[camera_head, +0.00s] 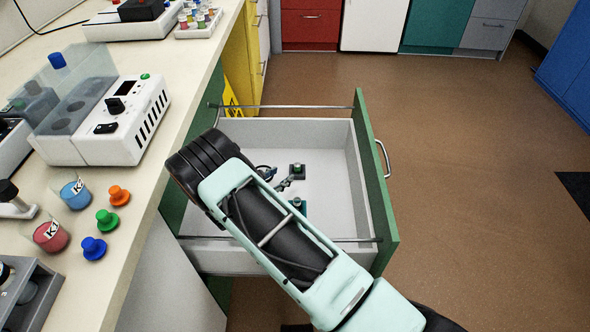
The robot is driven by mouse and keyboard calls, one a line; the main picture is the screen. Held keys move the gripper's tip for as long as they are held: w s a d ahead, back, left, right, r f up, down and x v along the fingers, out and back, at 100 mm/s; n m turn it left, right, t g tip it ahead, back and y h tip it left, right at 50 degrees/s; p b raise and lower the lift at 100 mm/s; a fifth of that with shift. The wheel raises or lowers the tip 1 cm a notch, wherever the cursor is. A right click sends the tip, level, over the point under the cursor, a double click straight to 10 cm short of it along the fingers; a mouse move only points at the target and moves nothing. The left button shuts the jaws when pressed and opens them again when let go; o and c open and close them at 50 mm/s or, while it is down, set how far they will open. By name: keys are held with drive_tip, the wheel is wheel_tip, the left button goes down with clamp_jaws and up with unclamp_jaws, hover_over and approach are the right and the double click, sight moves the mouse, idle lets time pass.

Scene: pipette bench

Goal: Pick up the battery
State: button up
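Inside the open white drawer (335,190) lies a small dark block with a green top (297,169). It may be the battery, but it is too small to be sure. A small teal piece (299,205) shows nearer, partly behind my arm. Thin grey jointed parts (285,184) show beside the dark block. They may be part of my gripper, or a loose thing in the drawer. My arm crosses over the drawer and hides much of its left and near inside. My gripper's fingertips cannot be made out, nor whether they touch or hold anything.
The drawer has a green front (371,180) and metal side rails. The bench (150,190) at left holds a white device (125,120), beakers and coloured knobs.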

sight(296, 167)
drive_tip(key=b+x, duration=0.2)
drive_tip(key=x, duration=0.7)
drive_tip(key=shift+w+d+f, duration=0.1)
drive_tip(key=shift+w+d, duration=0.15)
drive_tip(key=shift+d, duration=0.15)
drive_tip(key=shift+c, duration=0.6)
clamp_jaws()
